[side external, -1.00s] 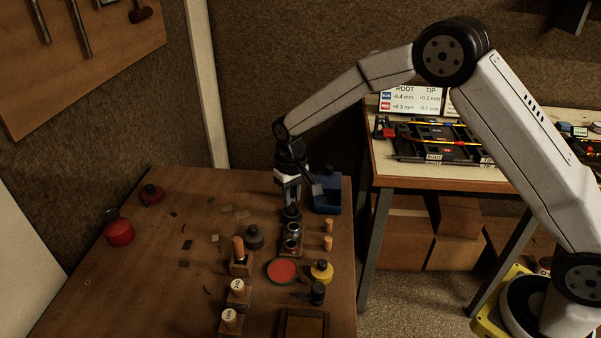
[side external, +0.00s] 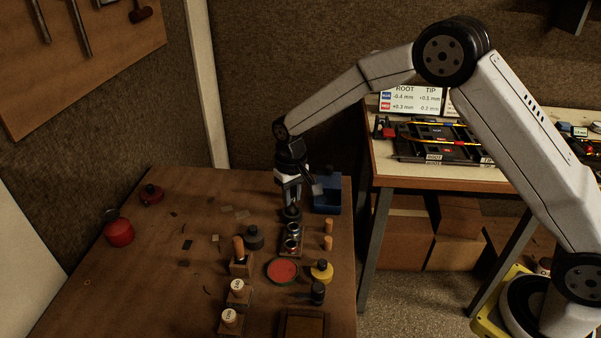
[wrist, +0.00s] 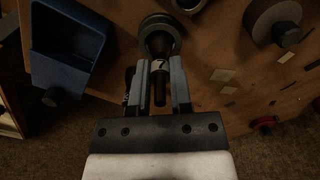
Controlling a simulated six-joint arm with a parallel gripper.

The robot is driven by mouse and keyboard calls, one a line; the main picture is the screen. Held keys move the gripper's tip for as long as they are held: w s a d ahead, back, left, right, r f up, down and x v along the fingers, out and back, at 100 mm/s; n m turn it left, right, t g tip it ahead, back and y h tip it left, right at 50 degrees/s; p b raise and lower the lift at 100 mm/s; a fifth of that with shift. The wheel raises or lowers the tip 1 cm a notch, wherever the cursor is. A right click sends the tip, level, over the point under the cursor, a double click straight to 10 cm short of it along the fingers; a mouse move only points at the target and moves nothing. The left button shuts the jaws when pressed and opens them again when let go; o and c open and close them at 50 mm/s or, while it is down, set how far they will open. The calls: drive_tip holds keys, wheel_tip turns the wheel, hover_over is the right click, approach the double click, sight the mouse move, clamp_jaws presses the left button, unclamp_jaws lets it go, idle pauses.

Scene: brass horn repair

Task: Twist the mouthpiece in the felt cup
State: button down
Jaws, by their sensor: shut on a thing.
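My gripper (side external: 291,203) points straight down at the far right part of the brown bench. In the wrist view, its two fingers (wrist: 161,90) are closed on the sides of a dark, slim mouthpiece (wrist: 160,88). The mouthpiece's wider end sits in the round dark felt cup (wrist: 158,22). In the side external view the felt cup (side external: 291,215) is a small dark round shape directly below the fingers. The mouthpiece is mostly hidden by the gripper there.
A blue bin (side external: 327,198) stands close right of my gripper. A dark round container (side external: 254,238), wooden pegs (side external: 328,242) and a red-topped dish (side external: 282,271) are near. The bench's left side is mostly clear.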

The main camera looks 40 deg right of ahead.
drive_tip(key=shift+f, duration=0.15)
drive_tip(key=shift+m, duration=2)
drive_tip(key=shift+m, duration=2)
drive_tip(key=shift+n, duration=0.3)
drive_tip(key=shift+n, duration=1.8)
